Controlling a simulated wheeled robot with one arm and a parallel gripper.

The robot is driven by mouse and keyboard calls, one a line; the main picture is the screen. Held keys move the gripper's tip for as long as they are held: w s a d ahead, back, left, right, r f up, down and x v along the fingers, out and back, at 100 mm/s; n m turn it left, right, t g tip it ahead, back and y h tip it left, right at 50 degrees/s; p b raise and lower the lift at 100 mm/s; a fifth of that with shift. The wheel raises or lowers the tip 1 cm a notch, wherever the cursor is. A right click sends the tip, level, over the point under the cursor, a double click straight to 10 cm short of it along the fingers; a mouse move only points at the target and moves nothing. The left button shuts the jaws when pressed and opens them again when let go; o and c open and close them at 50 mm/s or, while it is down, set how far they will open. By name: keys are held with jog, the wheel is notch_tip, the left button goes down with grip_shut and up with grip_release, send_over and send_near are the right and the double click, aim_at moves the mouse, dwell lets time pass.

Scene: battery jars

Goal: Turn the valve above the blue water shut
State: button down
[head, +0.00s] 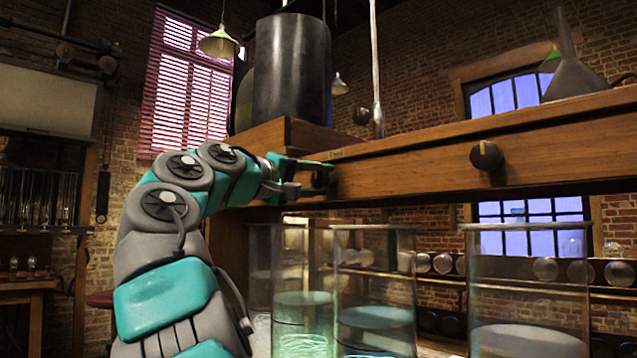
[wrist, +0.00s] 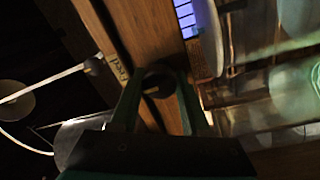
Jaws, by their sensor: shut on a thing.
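A dark round valve knob (head: 321,180) sits on the front of the wooden beam. My gripper (head: 312,175) is shut on it, with a finger on each side. In the picture the held knob is above the gap between these jars.
A second dark knob (head: 486,155) with a pale mark is farther right on the beam (head: 420,165), above a jar of greyish liquid (head: 528,280). A dark cylinder (head: 292,70) and a funnel (head: 573,70) stand on top. Glass jars fill the space below the beam.

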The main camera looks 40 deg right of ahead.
jog(key=shift+m, duration=0.3)
jog(key=shift+c, duration=1.9)
grip_release()
jog(key=shift+r, duration=0.1)
